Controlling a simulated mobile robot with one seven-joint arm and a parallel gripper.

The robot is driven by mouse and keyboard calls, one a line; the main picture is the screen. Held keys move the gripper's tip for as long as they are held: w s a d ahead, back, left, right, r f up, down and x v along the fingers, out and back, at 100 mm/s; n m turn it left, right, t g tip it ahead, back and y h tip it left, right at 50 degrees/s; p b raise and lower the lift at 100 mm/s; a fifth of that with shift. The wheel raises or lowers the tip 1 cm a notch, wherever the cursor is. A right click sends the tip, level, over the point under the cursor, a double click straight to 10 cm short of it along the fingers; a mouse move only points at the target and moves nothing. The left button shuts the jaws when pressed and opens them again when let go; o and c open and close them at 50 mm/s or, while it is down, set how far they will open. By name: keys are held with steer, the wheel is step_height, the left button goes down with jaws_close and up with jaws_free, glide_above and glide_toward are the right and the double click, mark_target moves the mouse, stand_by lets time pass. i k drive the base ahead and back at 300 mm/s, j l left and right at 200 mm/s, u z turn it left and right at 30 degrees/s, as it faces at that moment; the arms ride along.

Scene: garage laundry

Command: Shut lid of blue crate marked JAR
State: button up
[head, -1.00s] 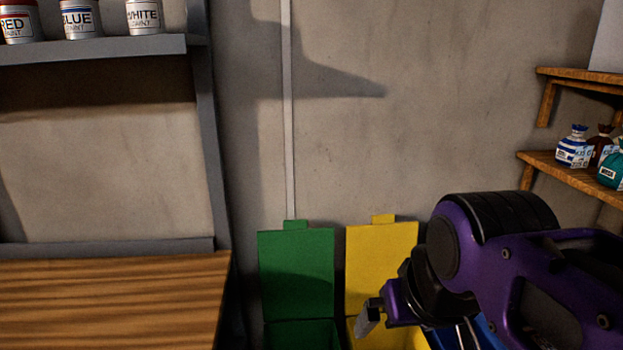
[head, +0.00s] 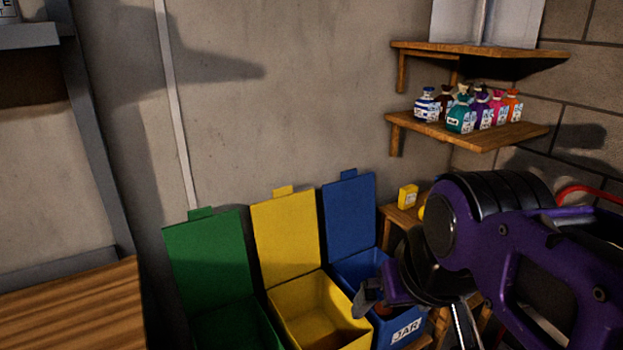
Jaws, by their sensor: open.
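The blue crate (head: 397,331) marked JAR stands at the right end of a row of three crates, below the middle of the head view. Its blue lid (head: 349,218) stands up open against the wall, with a small tab on top. Something orange-red shows inside the crate, partly hidden. My gripper (head: 366,300) is open and appears in front of the crate's opening, covering part of it. I cannot tell how far above or before the crate it is. My purple arm hides the crate's right side.
A yellow crate (head: 318,315) and a green crate (head: 231,328) stand to the left, lids up. A wooden table (head: 75,305) is at lower left. Behind my arm is a low wooden stand with a yellow box (head: 408,196). Wall shelves (head: 475,131) hold several bottles.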

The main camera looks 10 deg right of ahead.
mark_target(349, 201)
steer(key=k+z, duration=0.2)
steer(key=i+l+u, duration=0.3)
steer(key=l, duration=0.35)
steer(key=i+l+u, duration=0.3)
steer(key=l, duration=0.4)
steer(key=i+l+u, duration=0.15)
steer(key=l, duration=0.2)
